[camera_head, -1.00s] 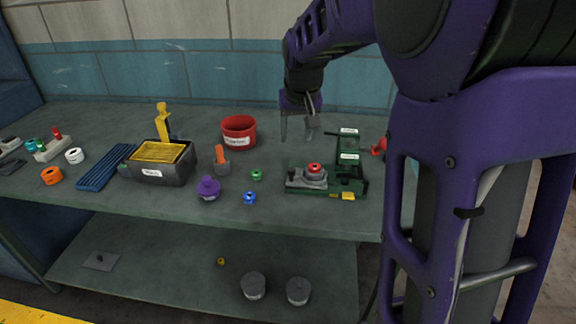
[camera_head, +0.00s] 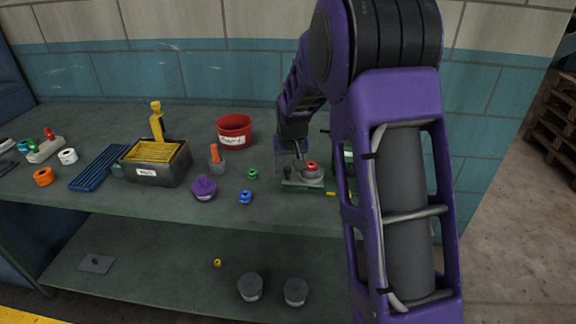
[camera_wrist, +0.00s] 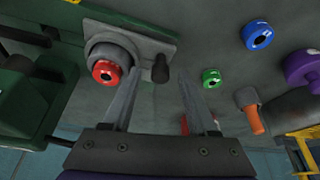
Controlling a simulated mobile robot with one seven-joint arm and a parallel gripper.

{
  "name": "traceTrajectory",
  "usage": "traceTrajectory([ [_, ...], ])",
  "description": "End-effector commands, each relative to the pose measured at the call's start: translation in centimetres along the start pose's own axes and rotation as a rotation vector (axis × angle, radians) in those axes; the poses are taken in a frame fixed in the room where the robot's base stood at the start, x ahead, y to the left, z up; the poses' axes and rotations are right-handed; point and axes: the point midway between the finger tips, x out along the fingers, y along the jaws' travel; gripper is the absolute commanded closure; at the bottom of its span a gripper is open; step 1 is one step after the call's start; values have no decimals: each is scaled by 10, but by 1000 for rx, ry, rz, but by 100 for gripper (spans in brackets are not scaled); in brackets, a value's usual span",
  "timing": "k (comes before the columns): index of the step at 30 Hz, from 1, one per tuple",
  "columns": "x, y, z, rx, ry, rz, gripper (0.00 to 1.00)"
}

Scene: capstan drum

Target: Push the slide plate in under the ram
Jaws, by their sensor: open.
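The grey slide plate (camera_head: 300,184) sticks out to the left of the green press and carries a grey holder with a red ring (camera_head: 311,166). In the wrist view the slide plate (camera_wrist: 150,39) has a dark upright knob (camera_wrist: 160,68) near its outer end, and the red ring (camera_wrist: 106,71) sits in the round grey holder. My gripper (camera_wrist: 160,80) is open and empty, its fingers apart near the knob; I cannot tell whether they touch it. In the head view my gripper (camera_head: 297,160) is above the plate's left end. The green press body (camera_wrist: 40,85) is partly visible; the ram itself is not clear.
A red container (camera_head: 235,130) is behind. A yellow-filled box (camera_head: 158,172) is further left. My arm hides most of the press in the head view.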

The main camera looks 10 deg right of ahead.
Motion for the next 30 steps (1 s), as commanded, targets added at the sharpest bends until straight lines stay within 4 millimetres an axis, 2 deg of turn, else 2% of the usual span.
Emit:
traceTrajectory([
  [5, 0, 0, 0, 0, 0, 0, 41],
  [15, 0, 0, 0, 0, 0, 0, 100],
  [30, 0, 0, 0, -1, 0, 0, 100],
])
